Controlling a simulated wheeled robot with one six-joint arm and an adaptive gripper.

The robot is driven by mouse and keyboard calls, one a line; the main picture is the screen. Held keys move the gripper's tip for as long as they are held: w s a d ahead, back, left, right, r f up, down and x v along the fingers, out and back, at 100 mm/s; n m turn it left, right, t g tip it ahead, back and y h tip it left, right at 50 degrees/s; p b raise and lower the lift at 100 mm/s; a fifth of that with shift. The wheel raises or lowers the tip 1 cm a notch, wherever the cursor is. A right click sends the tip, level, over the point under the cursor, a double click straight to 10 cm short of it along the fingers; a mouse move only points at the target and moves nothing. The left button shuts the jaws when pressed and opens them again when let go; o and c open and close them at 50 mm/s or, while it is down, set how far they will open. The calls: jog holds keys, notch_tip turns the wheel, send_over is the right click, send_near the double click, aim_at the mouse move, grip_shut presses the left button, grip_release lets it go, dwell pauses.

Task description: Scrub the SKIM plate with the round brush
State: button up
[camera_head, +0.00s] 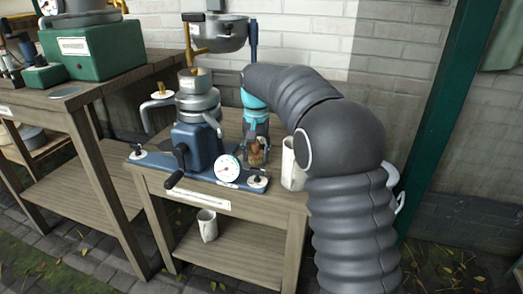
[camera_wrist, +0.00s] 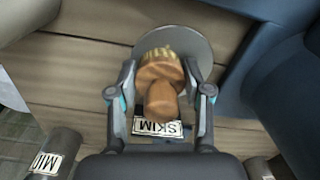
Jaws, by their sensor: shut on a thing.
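The round brush (camera_wrist: 160,75) has a brown wooden body and pale bristles at its far end. My gripper (camera_wrist: 160,88) is shut around it, a finger on each side. A grey round plate (camera_wrist: 200,40) lies on the wood behind the brush, which covers part of it. A white SKIM label (camera_wrist: 158,128) shows upside down just below the brush handle. I cannot tell whether the bristles touch the plate. In the head view my gripper (camera_head: 256,135) points down with the brush (camera_head: 257,154) over the bench, right of the blue separator (camera_head: 198,140). The plate is hidden there.
A round dial (camera_head: 228,168) stands close to the left of my gripper, and a pale mug (camera_head: 292,165) close to the right. A metal bowl (camera_head: 220,35) hangs behind. Another mug (camera_head: 207,224) is on the lower shelf. A second bench (camera_head: 60,105) stands left.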

aim_at(241, 159)
jog(key=shift+w+a+p, duration=0.25)
jog(key=shift+a+p, duration=0.1)
jog(key=shift+a, duration=0.3)
jog(key=shift+w+a+p, duration=0.2)
jog(key=shift+a+p, duration=0.4)
jog(key=shift+w+a+p, duration=0.2)
jog(key=shift+a+p, duration=0.35)
jog(key=shift+w+a+f, duration=0.1)
jog(key=shift+a+f, duration=0.1)
jog(key=shift+a, duration=0.1)
jog(key=shift+a, duration=0.15)
jog(key=shift+a+r+p, duration=0.1)
jog(key=shift+r+p, duration=0.5)
jog(key=shift+r, duration=0.05)
jog(key=shift+w+r, duration=0.1)
jog(key=shift+r, duration=0.25)
grip_shut()
jog(key=shift+a+r, duration=0.25)
jog(key=shift+r, duration=0.45)
jog(key=shift+d+r, duration=0.25)
jog(key=shift+r, duration=0.25)
jog(key=shift+d+r, duration=0.2)
jog(key=shift+r, duration=0.6)
